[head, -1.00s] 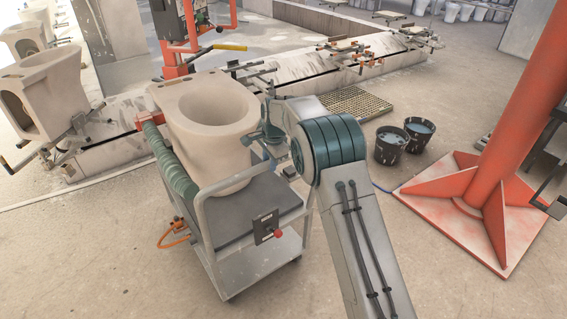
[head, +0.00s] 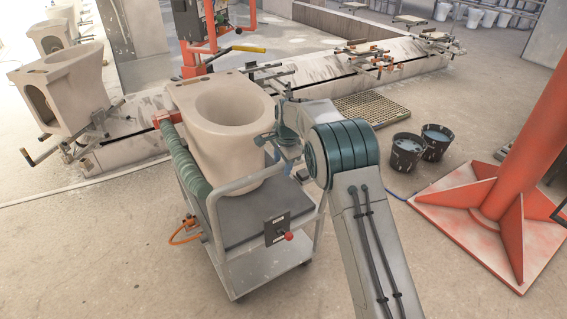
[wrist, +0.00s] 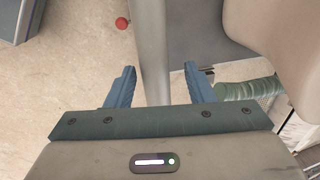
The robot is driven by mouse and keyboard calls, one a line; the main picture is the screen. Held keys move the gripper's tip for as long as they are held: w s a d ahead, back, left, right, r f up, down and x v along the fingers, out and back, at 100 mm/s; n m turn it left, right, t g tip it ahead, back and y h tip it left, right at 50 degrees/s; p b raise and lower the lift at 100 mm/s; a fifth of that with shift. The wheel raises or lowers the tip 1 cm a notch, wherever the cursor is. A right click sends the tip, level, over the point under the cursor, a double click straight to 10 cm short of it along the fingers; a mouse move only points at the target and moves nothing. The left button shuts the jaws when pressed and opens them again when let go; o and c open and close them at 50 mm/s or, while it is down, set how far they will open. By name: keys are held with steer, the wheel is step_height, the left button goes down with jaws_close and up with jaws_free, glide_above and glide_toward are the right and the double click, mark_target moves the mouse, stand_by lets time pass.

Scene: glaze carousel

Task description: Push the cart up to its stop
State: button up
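The cart (head: 268,238) is a grey wheeled trolley with tube rails, a green roll along its left side and a red knob on its front panel. A large beige toilet bowl (head: 208,140) stands upright on it. My gripper (head: 268,140) is at the cart's far right side, close beside the bowl and partly hidden. In the wrist view my gripper (wrist: 160,83) has its two blue fingers apart, with a grey cart tube (wrist: 152,45) showing between them. A gap shows beside the tube; contact is unclear. I cannot make out the stop for certain.
The long low carousel bed (head: 300,95) with clamps runs behind the cart. An orange lifting stand (head: 192,62) with a yellow handle is just behind. Two dark buckets (head: 405,152) and a red post base (head: 480,225) stand right.

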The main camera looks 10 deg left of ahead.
steer(key=shift+r, duration=0.1)
step_height(320, 180, up, 13)
steer(key=s+d+b, duration=0.1)
steer(key=s, duration=0.1)
steer(key=shift+d+r+b, duration=0.15)
steer(key=shift+d+b, duration=0.25)
steer(key=s+d+r+n+t, duration=0.1)
steer(key=s+d+r+n, duration=0.15)
steer(key=s+d, duration=0.55)
steer(key=s+d+r+n, duration=0.2)
steer(key=s+d+r, duration=0.2)
steer(key=s+d, duration=0.45)
steer(key=s+d+f+n, duration=0.2)
steer(key=s+d, duration=0.1)
steer(key=s, duration=0.4)
steer(key=s+d+f+n+h, duration=0.1)
steer(key=s+d+f, duration=0.1)
steer(key=s, duration=0.5)
steer(key=s+d+f+n, duration=0.2)
steer(key=s+d+f, duration=0.1)
steer(key=s, duration=0.4)
steer(key=shift+s+d+n+t, duration=0.3)
steer(key=shift+s+d+n, duration=0.05)
steer(key=shift+d, duration=0.15)
